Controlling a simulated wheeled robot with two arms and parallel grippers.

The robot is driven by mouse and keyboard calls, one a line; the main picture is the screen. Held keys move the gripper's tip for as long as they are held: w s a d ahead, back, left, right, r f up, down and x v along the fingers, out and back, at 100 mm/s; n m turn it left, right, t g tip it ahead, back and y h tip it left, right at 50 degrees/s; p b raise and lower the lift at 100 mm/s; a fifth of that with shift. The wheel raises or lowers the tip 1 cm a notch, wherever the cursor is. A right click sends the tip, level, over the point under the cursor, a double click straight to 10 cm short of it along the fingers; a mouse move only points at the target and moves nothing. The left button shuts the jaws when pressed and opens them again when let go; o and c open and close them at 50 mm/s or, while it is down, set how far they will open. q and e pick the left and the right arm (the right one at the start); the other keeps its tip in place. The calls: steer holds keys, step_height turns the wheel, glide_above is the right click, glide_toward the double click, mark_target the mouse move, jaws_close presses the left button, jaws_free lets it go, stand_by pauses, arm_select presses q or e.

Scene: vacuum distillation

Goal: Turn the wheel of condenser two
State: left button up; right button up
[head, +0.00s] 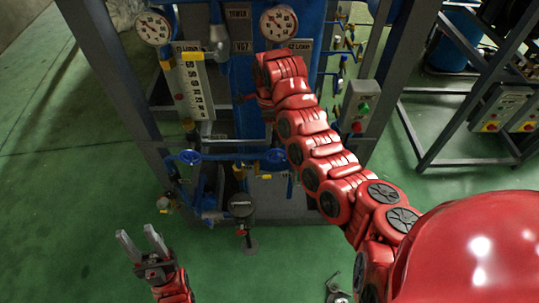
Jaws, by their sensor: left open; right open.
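Two blue hand wheels sit on the pipework at the front of the rig. One is the left wheel (190,157); the other is the right wheel (277,155), close beside my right forearm. I cannot read which wheel is marked for condenser two. My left gripper (138,241) is open and empty at the lower left, in front of and below the left wheel, apart from it. My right arm reaches up across the rig, and its far end is by the blue column, above the right wheel. The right gripper's fingers are hidden behind the arm.
Two round gauges, left (153,28) and right (279,23), top the rig. A grey button box (357,106) is mounted on the right post. A dark round meter (241,206) sits low in front. The green floor (70,200) at left is clear.

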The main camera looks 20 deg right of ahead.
steer(key=b, duration=0.3)
glide_above(269, 161)
steer(key=f, duration=0.8)
steer(key=shift+w+f, duration=0.2)
steer(key=shift+w, duration=0.05)
steer(key=f+p, duration=0.1)
steer(key=f, duration=0.2)
steer(key=shift+d+f, duration=0.1)
steer(key=shift+d, duration=0.1)
steer(key=shift+a+f, duration=0.1)
steer(key=shift+f, duration=0.6)
jaws_close()
